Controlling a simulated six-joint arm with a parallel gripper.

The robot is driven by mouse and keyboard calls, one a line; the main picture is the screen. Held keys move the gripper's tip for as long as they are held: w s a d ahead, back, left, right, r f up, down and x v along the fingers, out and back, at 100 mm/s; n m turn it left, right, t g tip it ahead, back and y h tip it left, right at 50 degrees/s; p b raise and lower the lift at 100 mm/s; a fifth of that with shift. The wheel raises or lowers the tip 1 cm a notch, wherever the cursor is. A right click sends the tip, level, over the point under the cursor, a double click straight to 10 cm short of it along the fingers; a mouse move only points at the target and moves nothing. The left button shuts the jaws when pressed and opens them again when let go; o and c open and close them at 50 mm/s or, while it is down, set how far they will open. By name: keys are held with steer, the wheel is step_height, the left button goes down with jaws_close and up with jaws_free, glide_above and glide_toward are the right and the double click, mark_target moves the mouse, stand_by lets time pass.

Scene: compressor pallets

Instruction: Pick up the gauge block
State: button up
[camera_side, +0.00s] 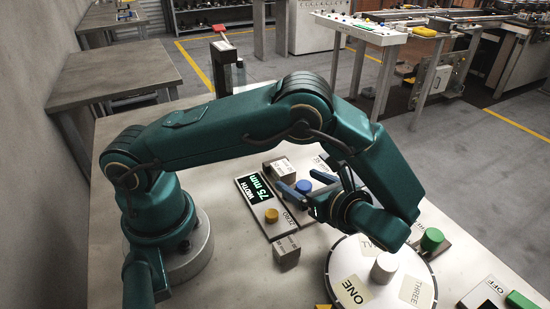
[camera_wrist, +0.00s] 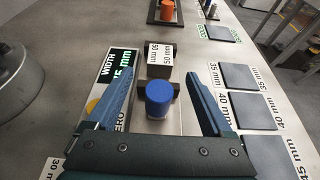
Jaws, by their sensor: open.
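The grey gauge block with a white "50 mm" label (camera_wrist: 159,58) sits ahead of my gripper in the wrist view, beside dark blocky parts. In the side view a grey labelled block (camera_side: 281,168) stands beyond the fingers, probably the same one. My gripper (camera_wrist: 160,66) is open, its two blue fingers wide apart. A blue round knob (camera_wrist: 159,98) shows between the fingers, nearer than the block. In the side view my gripper (camera_side: 307,186) is over the measuring device, around the blue knob (camera_side: 303,186). Nothing is held.
Another grey block (camera_side: 287,252) stands in front. Dark labelled pads (camera_wrist: 238,76) line the right. A round dial plate (camera_side: 345,265) and green knob (camera_side: 432,239) lie right of my arm.

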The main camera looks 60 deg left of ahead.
mark_target(289, 175)
steer(key=shift+x, duration=2.45)
steer(key=shift+c, duration=0.3)
jaws_close()
